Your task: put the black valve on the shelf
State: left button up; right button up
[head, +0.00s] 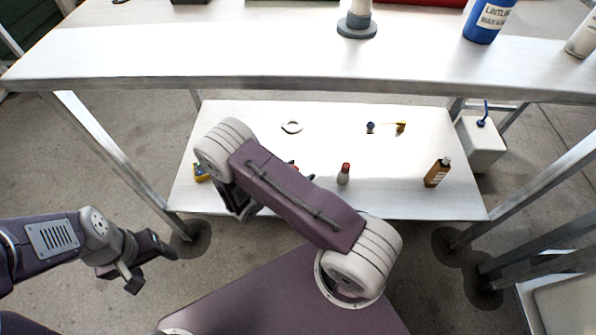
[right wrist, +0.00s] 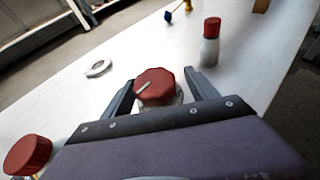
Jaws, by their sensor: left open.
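No black valve can be clearly made out in either view. A valve with a red knob (right wrist: 155,86) stands on the lower shelf (head: 235,113), between the fingers of my right gripper (right wrist: 160,78). Those fingers are spread, with a gap visible on at least the right side. In the head view, my right arm hides most of that area, and only a bit of red shows behind it. A small dark blue-topped piece (head: 370,127) lies toward the back of the lower shelf. My left gripper (head: 146,262) is open and empty, left of the shelf.
A white ring (head: 291,127), a yellow piece (head: 401,127), a red-capped bottle (head: 343,174) and a brown bottle (head: 437,173) are on the lower shelf. Another red cap (right wrist: 28,155) is left of my right gripper. The upper tabletop (head: 200,55) overhangs behind; metal legs flank the shelf.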

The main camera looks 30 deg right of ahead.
jog(key=shift+r, duration=0.2)
jog(key=p+v, duration=0.5)
jog(key=v, duration=0.7)
jog(key=shift+p, duration=0.35)
jog(key=shift+a, duration=0.1)
